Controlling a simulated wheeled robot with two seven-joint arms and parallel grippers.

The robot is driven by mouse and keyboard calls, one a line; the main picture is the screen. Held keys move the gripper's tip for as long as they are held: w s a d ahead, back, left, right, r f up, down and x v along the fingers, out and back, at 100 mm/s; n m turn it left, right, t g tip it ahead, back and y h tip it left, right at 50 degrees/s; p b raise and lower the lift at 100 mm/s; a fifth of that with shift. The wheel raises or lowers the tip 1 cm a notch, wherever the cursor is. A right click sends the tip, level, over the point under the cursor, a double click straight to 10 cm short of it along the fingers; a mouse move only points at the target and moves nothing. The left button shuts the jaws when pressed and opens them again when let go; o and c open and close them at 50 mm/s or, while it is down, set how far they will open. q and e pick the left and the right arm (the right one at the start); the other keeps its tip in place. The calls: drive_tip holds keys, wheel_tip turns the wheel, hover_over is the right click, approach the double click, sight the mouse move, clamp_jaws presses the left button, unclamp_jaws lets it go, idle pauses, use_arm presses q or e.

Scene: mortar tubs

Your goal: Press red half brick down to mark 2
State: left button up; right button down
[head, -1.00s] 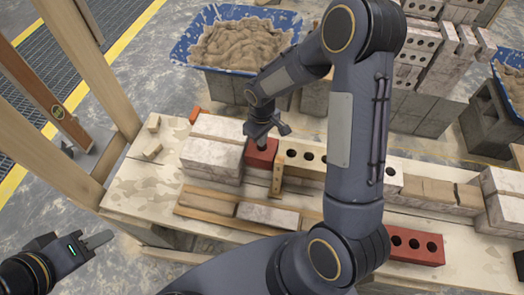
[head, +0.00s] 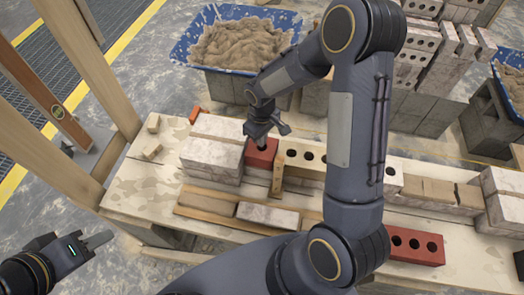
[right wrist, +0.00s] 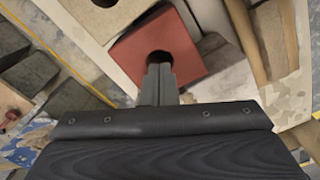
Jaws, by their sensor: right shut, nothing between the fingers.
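The red half brick (head: 261,160) sits in the row on the bench between pale bricks and an upright wooden stick (head: 277,178). No mark is legible on the stick. My right gripper (head: 263,146) is shut and empty, pointing down at the brick's top. In the right wrist view its joined fingertips (right wrist: 159,72) are at the dark hole in the red half brick (right wrist: 185,48); whether they press on it I cannot tell. My left gripper (head: 98,240) is away at the lower left, its jaw state unclear.
A blue tub (head: 187,50) of mortar stands behind the bench. Pale bricks (head: 212,160) lie left of the red half brick, and a holed cream brick (head: 305,160) lies right. A red holed brick (head: 415,246) lies at front right. The bench's left end (head: 135,185) is mostly clear.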

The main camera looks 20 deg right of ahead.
drive_tip(key=shift+f+b, duration=0.7)
drive_tip(key=shift+f, duration=0.15)
drive_tip(key=shift+r, duration=0.1)
drive_tip(key=shift+w+d+f+b, duration=0.1)
drive_tip(key=shift+f+b, duration=0.2)
idle(1.2)
drive_tip(key=shift+r, duration=0.1)
drive_tip(key=shift+r+p, duration=1.65)
drive_tip(key=shift+r, duration=0.8)
